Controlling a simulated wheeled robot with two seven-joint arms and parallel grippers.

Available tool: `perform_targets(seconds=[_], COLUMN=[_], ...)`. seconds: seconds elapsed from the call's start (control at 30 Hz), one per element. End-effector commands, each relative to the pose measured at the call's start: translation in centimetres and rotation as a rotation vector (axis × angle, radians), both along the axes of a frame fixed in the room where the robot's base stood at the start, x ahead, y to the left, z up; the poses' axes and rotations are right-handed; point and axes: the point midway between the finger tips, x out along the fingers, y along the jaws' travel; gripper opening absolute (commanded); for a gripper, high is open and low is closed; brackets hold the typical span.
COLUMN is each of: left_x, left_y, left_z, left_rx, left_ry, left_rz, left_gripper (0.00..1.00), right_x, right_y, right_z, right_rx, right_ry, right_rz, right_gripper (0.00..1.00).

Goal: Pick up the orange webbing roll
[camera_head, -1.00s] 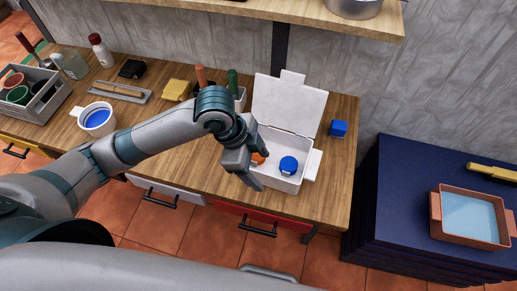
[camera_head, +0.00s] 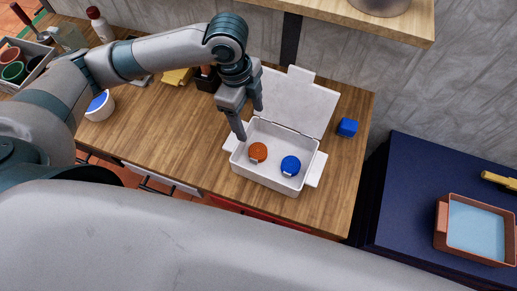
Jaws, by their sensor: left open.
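The orange webbing roll (camera_head: 258,152) lies in the left part of an open white box (camera_head: 262,178) on the wooden bench. A blue roll (camera_head: 290,165) lies in the same box, to its right and apart from it. My left gripper (camera_head: 251,124) is open and empty, with its fingers pointing down above the box's back left corner. It is up and to the left of the orange roll in the picture and apart from it. My right gripper is not in view.
The box's white lid (camera_head: 298,100) stands open at the back. A blue cube (camera_head: 347,127) sits on the bench right of the box. A wooden shelf (camera_head: 360,22) overhangs the back. A blue stack (camera_head: 400,180) with an orange-rimmed tray (camera_head: 440,232) stands at the right.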

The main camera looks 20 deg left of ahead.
Motion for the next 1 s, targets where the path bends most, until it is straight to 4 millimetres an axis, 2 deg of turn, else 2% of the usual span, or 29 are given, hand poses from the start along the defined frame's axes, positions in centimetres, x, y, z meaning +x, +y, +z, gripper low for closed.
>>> perform_targets(seconds=[0.1, 0.27, 0.47, 0.8, 1.0], left_x=[0.0, -0.1, -0.2, -0.3, -0.2], left_y=[0.0, -0.2, -0.6, -1.4, -1.8], left_z=[-0.1, -1.0, -3.9, -9.8, -11.8], left_rx=[-0.001, 0.000, 0.000, 0.000, -0.001], left_ry=[0.000, 0.002, 0.004, 0.004, 0.001], left_rz=[0.000, 0.001, 0.001, 0.000, 0.000], left_gripper=[0.68, 0.68, 0.68, 0.68, 0.68], right_x=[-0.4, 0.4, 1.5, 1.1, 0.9], right_y=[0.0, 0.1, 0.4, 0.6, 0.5], right_z=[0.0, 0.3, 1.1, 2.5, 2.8], right_rx=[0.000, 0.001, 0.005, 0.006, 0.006], right_ry=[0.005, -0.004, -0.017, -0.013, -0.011], right_rz=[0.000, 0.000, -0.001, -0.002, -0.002], right_gripper=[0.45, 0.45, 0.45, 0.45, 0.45])
